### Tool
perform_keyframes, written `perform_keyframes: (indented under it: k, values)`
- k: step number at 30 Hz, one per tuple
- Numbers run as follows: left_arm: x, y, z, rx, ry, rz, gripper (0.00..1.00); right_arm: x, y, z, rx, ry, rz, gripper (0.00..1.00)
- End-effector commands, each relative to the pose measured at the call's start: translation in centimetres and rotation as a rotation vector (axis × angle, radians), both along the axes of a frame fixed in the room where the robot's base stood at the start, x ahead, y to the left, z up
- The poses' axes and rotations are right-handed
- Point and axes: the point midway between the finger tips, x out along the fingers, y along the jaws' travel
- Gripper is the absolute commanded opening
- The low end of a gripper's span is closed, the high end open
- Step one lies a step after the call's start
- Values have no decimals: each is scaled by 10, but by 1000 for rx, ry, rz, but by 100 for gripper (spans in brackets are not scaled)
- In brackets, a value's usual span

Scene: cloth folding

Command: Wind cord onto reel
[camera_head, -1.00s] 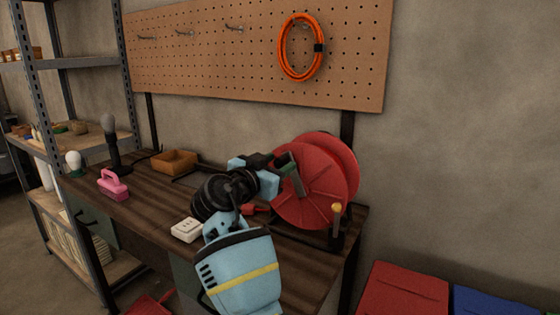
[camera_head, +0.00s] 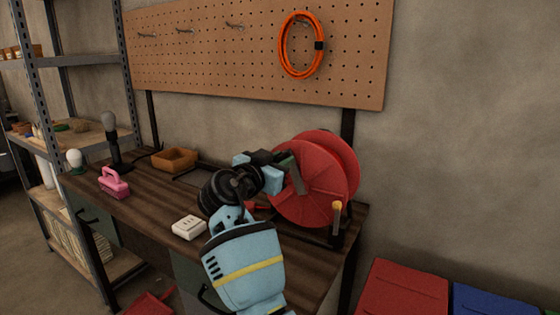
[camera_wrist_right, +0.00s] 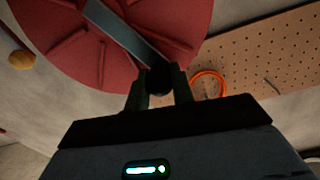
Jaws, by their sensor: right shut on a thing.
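A red reel (camera_head: 318,185) stands in a dark frame at the right end of the workbench. Its grey crank arm (camera_wrist_right: 125,32) crosses the face of the reel in the right wrist view. My right gripper (camera_head: 287,163) is at the near left side of the reel. In the right wrist view my right gripper (camera_wrist_right: 160,84) is shut on the dark crank grip (camera_wrist_right: 159,76) at the end of the crank arm. No cord is visible on the reel; its inside is hidden by the red side disc. My left gripper is out of view.
An orange coiled cord (camera_head: 282,60) hangs on the pegboard (camera_head: 210,60). A white socket block (camera_head: 188,228), a pink object (camera_head: 113,183), an orange-brown tray (camera_head: 175,160) and a dark lamp (camera_head: 110,140) are on the bench. Red (camera_head: 400,292) and blue (camera_head: 500,300) boxes stand at lower right.

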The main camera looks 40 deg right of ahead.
Motion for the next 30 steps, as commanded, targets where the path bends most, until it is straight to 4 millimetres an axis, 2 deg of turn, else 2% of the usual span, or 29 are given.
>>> perform_keyframes:
  k: [9,17,18,22,23,30]
  values:
    - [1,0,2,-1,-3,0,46,15,6,-8,-84,197,-1,0]
    - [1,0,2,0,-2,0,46,15,6,-9,-87,205,-1,0]
    - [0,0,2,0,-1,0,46,15,6,-9,-87,205,-1,25]
    - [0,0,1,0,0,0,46,15,6,-9,-85,204,0,42]
    - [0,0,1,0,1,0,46,15,6,-9,-85,204,0,45]
    - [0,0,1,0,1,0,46,15,7,-9,-85,204,0,45]
